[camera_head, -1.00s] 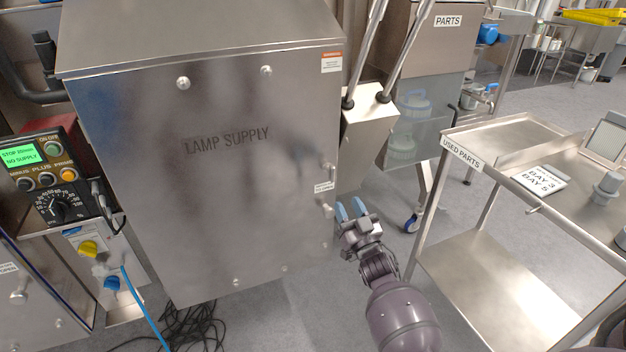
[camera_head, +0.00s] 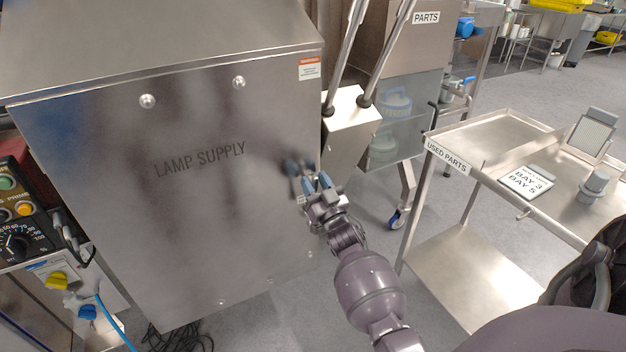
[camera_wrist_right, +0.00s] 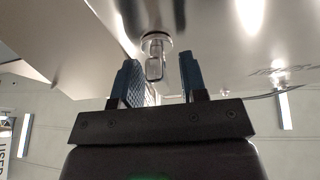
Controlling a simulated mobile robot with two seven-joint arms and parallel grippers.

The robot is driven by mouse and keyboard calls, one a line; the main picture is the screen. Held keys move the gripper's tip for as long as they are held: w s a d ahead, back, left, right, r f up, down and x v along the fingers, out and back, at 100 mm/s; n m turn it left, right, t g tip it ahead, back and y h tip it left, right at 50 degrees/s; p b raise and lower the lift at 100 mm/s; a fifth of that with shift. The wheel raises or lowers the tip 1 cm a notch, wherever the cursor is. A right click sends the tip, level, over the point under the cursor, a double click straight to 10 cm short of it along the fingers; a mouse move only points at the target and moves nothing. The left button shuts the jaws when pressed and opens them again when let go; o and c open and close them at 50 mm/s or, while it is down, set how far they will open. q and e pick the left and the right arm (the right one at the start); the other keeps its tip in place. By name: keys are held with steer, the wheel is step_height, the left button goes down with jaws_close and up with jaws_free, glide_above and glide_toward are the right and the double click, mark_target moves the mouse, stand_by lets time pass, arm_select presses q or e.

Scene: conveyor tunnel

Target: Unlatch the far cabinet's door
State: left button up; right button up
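The steel cabinet marked LAMP SUPPLY (camera_head: 200,215) fills the left half of the head view, with its door shut. My right gripper (camera_head: 317,184) is at the door's right edge, its blue fingers pointing up at it. In the right wrist view a small metal latch knob (camera_wrist_right: 156,62) stands out from the door. The fingers of my right gripper (camera_wrist_right: 157,86) are open on either side of the knob, with a visible gap to the right finger. Contact with the left finger cannot be told. In the head view the gripper hides the latch. My left gripper is not in view.
A steel trolley marked USED PARTS (camera_head: 455,255) stands at the right. A bin marked PARTS (camera_head: 410,60) is behind the cabinet. A control panel (camera_head: 20,215) sits at the left, with cables (camera_head: 180,340) on the floor. Floor shows between cabinet and trolley.

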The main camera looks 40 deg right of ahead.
jaws_close()
